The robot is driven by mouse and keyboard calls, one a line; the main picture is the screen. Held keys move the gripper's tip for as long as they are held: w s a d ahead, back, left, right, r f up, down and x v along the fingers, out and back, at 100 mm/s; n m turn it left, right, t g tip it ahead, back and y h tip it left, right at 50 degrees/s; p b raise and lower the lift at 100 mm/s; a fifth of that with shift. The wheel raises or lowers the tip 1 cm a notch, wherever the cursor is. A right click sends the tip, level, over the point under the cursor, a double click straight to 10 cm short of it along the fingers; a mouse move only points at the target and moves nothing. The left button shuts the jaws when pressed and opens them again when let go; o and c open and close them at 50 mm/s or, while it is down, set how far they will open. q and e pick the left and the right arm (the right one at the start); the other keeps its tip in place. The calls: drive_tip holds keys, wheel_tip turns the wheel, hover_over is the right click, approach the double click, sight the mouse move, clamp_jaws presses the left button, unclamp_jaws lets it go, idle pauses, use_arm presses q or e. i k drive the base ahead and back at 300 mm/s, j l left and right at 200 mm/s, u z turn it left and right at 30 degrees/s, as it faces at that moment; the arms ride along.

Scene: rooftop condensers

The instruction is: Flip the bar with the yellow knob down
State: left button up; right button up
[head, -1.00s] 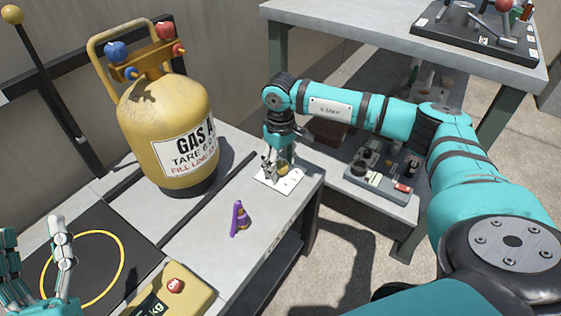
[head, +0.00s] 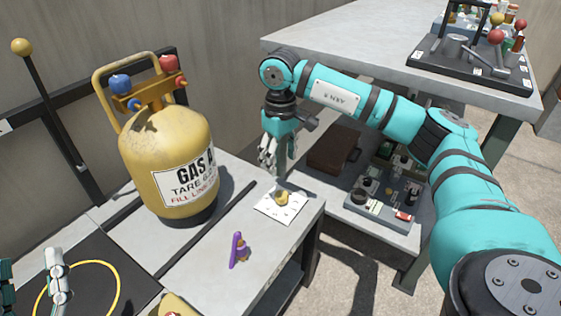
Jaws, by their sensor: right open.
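The black bar (head: 55,115) with a yellow ball knob (head: 20,47) on its end is at the far left in the head view. It stands up at a slant, knob at the top, in front of a dark rail by the wall. My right gripper (head: 270,158) is open and empty, pointing down above the back right part of the grey bench, far to the right of the bar. My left gripper (head: 35,283) shows only in part at the bottom left, below the bar; its opening is unclear.
A yellow gas cylinder (head: 168,165) stands between the bar and my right gripper. A white card (head: 268,207) with a small yellow object (head: 282,197) and a purple item (head: 238,250) lie on the bench (head: 205,265). A yellow ring (head: 118,285) lies near my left gripper.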

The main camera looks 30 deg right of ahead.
sight(20, 47)
drive_tip(key=k, duration=1)
